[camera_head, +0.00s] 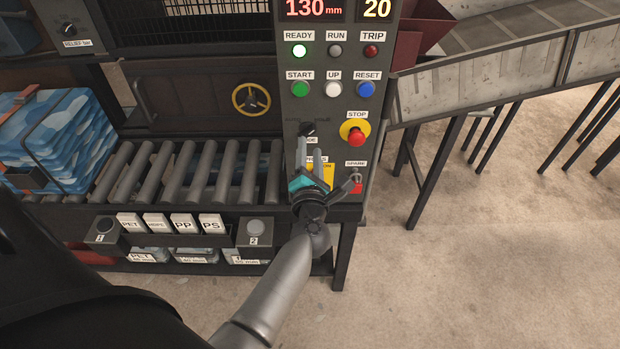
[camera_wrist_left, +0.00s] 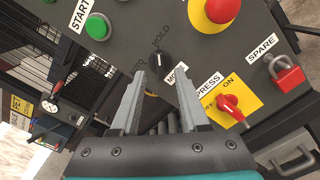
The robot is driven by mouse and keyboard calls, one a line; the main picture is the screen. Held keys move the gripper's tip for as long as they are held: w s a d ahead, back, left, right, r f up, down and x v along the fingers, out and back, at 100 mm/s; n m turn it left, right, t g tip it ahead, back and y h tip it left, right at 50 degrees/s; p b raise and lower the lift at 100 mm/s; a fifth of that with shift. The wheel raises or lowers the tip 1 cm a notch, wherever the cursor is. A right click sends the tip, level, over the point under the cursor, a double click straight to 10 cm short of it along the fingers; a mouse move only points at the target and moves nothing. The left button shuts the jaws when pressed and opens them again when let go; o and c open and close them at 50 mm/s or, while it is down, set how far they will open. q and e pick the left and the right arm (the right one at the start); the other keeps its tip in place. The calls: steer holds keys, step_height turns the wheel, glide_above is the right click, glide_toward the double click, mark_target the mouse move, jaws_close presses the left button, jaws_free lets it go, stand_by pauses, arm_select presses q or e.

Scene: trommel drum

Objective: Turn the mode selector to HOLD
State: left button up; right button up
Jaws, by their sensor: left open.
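The mode selector (camera_head: 307,129) is a small black knob on the grey control panel, below the START and UP buttons. In the left wrist view the selector (camera_wrist_left: 164,62) sits just beyond the fingertips, with HOLD printed at one side and a partly hidden label at the other. I cannot tell for certain which position its pointer marks. My left gripper (camera_head: 309,148) is open and empty in front of the panel, just below the selector; in the left wrist view its fingers (camera_wrist_left: 161,82) lie apart, with the knob between their lines. My right gripper is not in view.
The red STOP button (camera_head: 355,135) is right of the selector. A red switch on a yellow plate (camera_wrist_left: 229,103) and a red padlock by SPARE (camera_wrist_left: 288,76) lie near my fingers. The green START button (camera_head: 300,89) is above. A roller conveyor (camera_head: 205,172) runs left of the panel.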

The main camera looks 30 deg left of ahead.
arm_select(q)
steer(key=v, duration=1)
steer(key=shift+s, duration=0.15)
